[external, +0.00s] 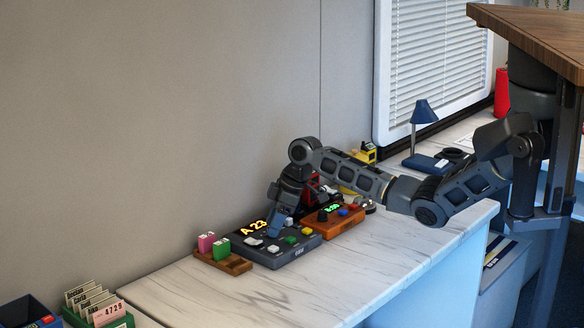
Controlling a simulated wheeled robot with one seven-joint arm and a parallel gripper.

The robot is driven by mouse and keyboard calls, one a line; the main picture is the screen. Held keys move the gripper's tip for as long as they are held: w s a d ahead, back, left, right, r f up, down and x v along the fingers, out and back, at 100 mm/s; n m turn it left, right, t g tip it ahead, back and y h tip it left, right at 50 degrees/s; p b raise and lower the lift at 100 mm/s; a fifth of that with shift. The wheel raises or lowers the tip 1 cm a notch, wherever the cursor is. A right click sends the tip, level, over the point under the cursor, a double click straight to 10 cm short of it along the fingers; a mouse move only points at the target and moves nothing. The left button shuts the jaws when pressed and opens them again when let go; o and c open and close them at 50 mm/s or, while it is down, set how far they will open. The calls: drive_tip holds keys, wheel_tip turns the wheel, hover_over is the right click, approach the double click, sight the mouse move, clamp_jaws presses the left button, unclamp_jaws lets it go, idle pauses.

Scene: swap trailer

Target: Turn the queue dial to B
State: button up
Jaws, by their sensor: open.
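A dark grey console (292,254) sits on the marble counter, with an amber display (256,227) reading "A 23" and several coloured buttons. The queue dial cannot be made out; the area behind my gripper on this console is hidden. My gripper (277,232) points down over the middle of the grey console, just right of the display. It is open, and nothing shows held in it. Whether its fingertips touch anything is too small to tell.
An orange console (333,231) with a green display and a dark knob (322,216) stands close on the right. A wooden holder (236,266) with pink and green blocks stands left. A blue lamp (425,113) stands farther back. The counter's front (285,297) is clear.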

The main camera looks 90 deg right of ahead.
drive_tip(key=shift+c, duration=0.4)
clamp_jaws()
drive_tip(key=shift+a+r+m+p, duration=0.1)
drive_tip(key=shift+m+p, duration=0.2)
drive_tip(key=shift+p, duration=0.15)
drive_tip(key=shift+r+m+h+p, duration=0.1)
drive_tip(key=shift+m+h+p, duration=0.2)
drive_tip(key=shift+m+p, duration=0.35)
drive_tip(key=m+p, duration=0.2)
drive_tip(key=shift+a+h+p, duration=0.15)
drive_tip(key=shift+h+p, duration=0.25)
drive_tip(key=m+p, duration=0.1)
drive_tip(key=m, duration=0.1)
drive_tip(key=m+g+h+p, duration=0.1)
drive_tip(key=m+p, duration=0.1)
drive_tip(key=shift+w+f+m+h, duration=0.1)
drive_tip(key=shift+f+m+h, duration=0.1)
drive_tip(key=shift+m+h, duration=0.15)
